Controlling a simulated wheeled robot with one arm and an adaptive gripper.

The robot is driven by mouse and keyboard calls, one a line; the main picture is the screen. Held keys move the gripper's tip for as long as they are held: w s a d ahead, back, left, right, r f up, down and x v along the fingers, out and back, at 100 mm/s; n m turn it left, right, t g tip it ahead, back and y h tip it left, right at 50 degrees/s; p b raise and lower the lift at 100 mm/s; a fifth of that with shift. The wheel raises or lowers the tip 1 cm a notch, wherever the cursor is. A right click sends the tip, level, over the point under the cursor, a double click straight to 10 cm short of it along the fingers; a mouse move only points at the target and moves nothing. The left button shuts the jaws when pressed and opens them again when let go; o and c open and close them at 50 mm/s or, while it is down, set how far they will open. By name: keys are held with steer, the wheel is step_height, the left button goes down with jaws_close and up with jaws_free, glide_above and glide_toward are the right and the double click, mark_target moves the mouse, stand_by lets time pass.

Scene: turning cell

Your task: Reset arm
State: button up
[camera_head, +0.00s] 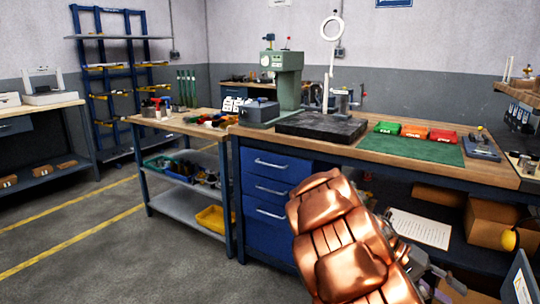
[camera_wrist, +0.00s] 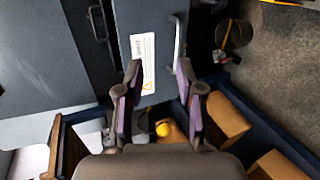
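My gripper (camera_wrist: 160,97) shows in the wrist view with its two dark, purple-padded fingers spread apart. Nothing is held between them. Beyond the fingers are a dark grey panel with a white label (camera_wrist: 143,62) and a small yellow round thing (camera_wrist: 163,129). In the head view, my copper-coloured arm fills the lower middle, in front of the workbench (camera_head: 475,171). Grey metal parts show at its right edge, but I cannot tell whether they are the gripper.
The workbench has blue drawers (camera_head: 268,188) and carries a black plate (camera_head: 322,126), a green mat (camera_head: 440,151) and colored bins. Cardboard boxes (camera_head: 492,222) sit under it at right. A smaller cart (camera_head: 187,204) stands left. The floor (camera_head: 100,243) at left is clear.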

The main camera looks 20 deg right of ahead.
steer(key=s+a+r+n+t+y+p, duration=0.2)
steer(key=a+r+p, duration=0.4)
steer(key=a, duration=0.6)
steer(key=s+a+r+n+t+y+p, duration=0.3)
steer(key=a+r+p, duration=0.3)
steer(key=a, duration=0.6)
steer(key=s+a+r+n+t+y+p, duration=0.2)
steer(key=a+r+n+t+p, duration=0.2)
steer(key=a+r+p, duration=0.3)
steer(key=a+n+p, duration=0.1)
steer(key=a, duration=0.4)
steer(key=shift+s+y, duration=0.4)
steer(key=shift+d, duration=0.1)
